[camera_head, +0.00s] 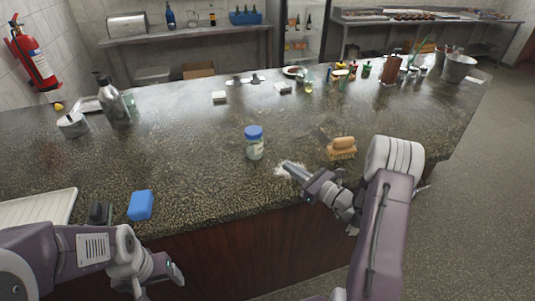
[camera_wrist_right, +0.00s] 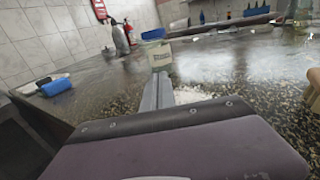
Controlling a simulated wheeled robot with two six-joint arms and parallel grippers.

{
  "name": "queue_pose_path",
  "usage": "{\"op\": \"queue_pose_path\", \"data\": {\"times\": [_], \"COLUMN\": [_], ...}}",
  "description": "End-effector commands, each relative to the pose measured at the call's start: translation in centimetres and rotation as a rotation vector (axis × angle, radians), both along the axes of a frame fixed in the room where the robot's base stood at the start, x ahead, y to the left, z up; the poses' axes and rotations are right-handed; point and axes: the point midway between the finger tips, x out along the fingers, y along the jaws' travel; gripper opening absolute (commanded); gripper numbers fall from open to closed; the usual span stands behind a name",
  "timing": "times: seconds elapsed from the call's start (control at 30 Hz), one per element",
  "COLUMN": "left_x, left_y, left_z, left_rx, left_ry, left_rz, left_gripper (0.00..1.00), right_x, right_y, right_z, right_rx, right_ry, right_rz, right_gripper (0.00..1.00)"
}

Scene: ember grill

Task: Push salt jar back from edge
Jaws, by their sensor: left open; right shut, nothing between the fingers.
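The salt jar (camera_head: 254,148) has a blue lid and a pale body and stands upright on the dark stone counter (camera_head: 200,150), a little in from its front edge. My right gripper (camera_head: 286,166) is shut and empty, low over the counter to the right of the jar, near a patch of white powder. In the right wrist view, the shut fingers (camera_wrist_right: 158,92) point at a pale labelled body, probably the jar (camera_wrist_right: 161,56); whether they touch cannot be told. My left gripper (camera_head: 174,274) is open, below and in front of the counter edge, away from the jar.
A wooden brush (camera_head: 341,150) lies right of my right gripper. A blue sponge (camera_head: 140,205), a black item (camera_head: 100,212) and a white rack (camera_head: 36,208) lie at the front left. Behind the jar the counter is clear up to small white blocks (camera_head: 219,97).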

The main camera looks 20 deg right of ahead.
Motion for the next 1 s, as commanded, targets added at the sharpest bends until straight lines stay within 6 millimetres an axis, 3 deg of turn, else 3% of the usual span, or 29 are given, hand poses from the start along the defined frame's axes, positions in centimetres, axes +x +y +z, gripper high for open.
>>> {"op": "queue_pose_path", "data": {"times": [0.3,0.5,1.0], "left_x": [0.0,0.0,0.0], "left_y": [0.0,0.0,0.0], "left_z": [0.9,1.2,1.2], "left_rx": [0.0,0.0,0.0], "left_ry": [0.0,0.0,0.0], "left_rz": [0.0,0.0,0.0], "left_gripper": [0.77,0.77,0.77], "right_x": [5.9,8.4,9.2], "right_y": [3.7,5.1,5.4], "right_z": [0.1,0.1,0.0], "right_rx": [-0.001,-0.002,-0.001], "right_ry": [-0.002,-0.001,-0.001], "right_rz": [0.006,0.004,0.002], "right_gripper": [0.0,0.0,0.0]}}
